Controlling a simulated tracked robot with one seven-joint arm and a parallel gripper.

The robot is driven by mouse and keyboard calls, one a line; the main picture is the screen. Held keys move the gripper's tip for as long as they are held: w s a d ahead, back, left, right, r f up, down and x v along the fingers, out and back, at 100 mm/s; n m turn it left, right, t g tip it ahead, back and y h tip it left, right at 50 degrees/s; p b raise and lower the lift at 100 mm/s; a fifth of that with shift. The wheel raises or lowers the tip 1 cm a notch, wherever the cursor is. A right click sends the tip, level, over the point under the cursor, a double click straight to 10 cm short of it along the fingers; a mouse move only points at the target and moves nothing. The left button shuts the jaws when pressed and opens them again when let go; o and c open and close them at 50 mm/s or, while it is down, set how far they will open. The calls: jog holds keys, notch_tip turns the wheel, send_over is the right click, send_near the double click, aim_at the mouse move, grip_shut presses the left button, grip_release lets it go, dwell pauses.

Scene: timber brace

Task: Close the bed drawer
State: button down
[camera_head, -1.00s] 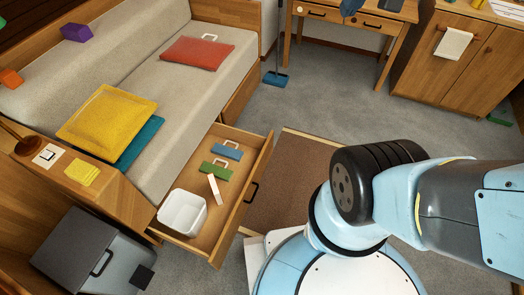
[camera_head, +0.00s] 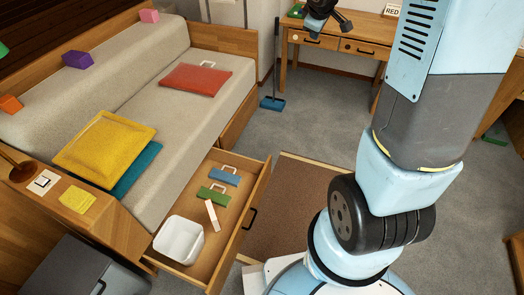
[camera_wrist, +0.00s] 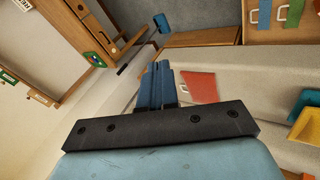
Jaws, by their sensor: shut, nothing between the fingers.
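The bed drawer (camera_head: 237,232) is pulled out from under the bed, with its dark handle (camera_head: 249,219) on the front. It holds a white bin (camera_head: 180,240), a green item (camera_head: 213,195), a blue item (camera_head: 224,176) and a pale strip (camera_head: 211,214). Part of the open drawer (camera_wrist: 274,33) shows at the upper right of the wrist view. My gripper (camera_wrist: 161,68) is shut and empty in the wrist view, with its blue fingers together, well apart from the drawer. In the head view my arm rises past the top edge.
The bed (camera_head: 176,128) carries a red cushion (camera_head: 195,77), a yellow cushion (camera_head: 100,143) and a teal one under it. A brown mat (camera_head: 292,208) lies before the drawer. A desk (camera_head: 376,43) and blue broom (camera_head: 272,103) stand behind. Grey floor (camera_head: 310,118) is clear between.

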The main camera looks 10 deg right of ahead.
jog(key=w+a+f+n+g+y, duration=0.1)
jog(key=w+f+n, duration=0.3)
jog(key=f, duration=0.8)
jog(key=w+a+f+n+y, duration=0.1)
jog(key=w+f+n+y, duration=0.2)
jog(key=f, duration=1)
jog(key=w+a+f+n+g, duration=0.1)
jog(key=w+f+n, duration=0.3)
jog(key=f, duration=0.8)
jog(key=s+a+f+n+g+y, duration=0.2)
jog(key=s+f+n, duration=0.1)
jog(key=s+f, duration=0.55)
jog(key=s+a+f+n+g+y, duration=0.2)
jog(key=s+f, duration=0.3)
jog(key=f, duration=0.7)
jog(key=s+a+f+n+g+y, duration=0.25)
jog(key=s+f, duration=0.45)
jog(key=f, duration=0.4)
send_near(255, 198)
jog(key=s+a+f, duration=0.2)
jog(key=shift+w+a+r+n+t+h, duration=0.2)
jog(key=shift+w+a+n+t+h, duration=0.15)
jog(key=shift+a, duration=0.35)
